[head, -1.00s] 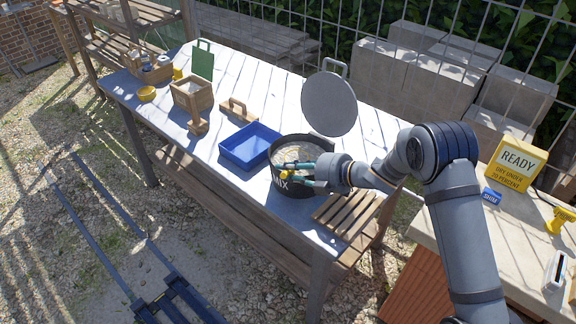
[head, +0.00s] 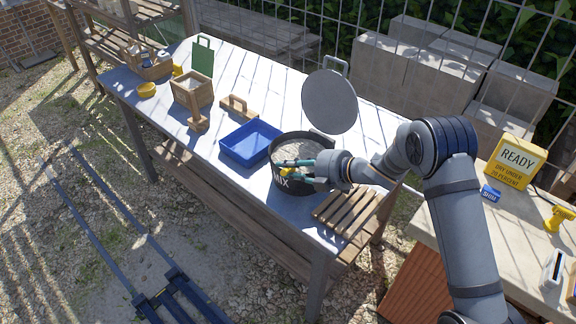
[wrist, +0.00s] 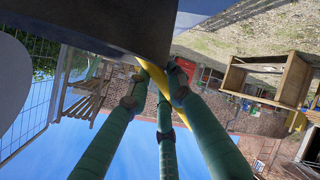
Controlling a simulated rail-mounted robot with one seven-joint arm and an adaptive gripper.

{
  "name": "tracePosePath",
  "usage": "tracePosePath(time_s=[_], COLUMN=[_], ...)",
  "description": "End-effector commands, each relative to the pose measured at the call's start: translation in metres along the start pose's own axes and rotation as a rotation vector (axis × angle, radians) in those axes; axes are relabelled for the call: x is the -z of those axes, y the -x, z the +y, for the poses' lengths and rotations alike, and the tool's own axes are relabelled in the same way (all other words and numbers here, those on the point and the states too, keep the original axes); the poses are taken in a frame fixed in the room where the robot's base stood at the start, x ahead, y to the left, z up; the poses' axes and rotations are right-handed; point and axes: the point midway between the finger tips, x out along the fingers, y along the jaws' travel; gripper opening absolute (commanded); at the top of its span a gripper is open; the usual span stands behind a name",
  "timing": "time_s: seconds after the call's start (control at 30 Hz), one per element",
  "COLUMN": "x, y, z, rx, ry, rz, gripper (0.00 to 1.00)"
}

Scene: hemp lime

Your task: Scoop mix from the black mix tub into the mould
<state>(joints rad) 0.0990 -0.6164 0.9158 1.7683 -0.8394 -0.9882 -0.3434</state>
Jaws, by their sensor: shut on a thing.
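The black mix tub (head: 292,187) stands near the right end of the table, with pale grey mix (head: 297,151) in it. My gripper (head: 281,168) is over the tub's near side, with its green fingers closed on a yellow scoop (head: 287,172). In the wrist view the yellow scoop (wrist: 154,76) shows between the fingertips (wrist: 155,85), beside a dark curved wall. The scoop's bowl and its load are mostly hidden. An open wooden box (head: 188,98), which looks like the mould, stands further left with pale material inside.
A blue tray (head: 249,158) lies just left of the tub. A round grey lid (head: 329,102) stands upright behind it, and a slatted wooden rack (head: 346,210) lies at its right. A wooden float (head: 239,108) and a wooden tamper (head: 198,121) lie near the box.

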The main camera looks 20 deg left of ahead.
Motion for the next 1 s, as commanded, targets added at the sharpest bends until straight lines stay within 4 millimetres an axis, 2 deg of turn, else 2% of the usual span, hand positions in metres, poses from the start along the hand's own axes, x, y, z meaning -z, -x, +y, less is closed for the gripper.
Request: tracePosePath(time_s=[0.03,1.0], x=[-0.013,0.018], y=[0.007,0.028], z=[-0.02,0.028], rx=[0.041,0.033], ry=[-0.038,-0.026], rz=[-0.027,-0.016], gripper=[0.0,0.0])
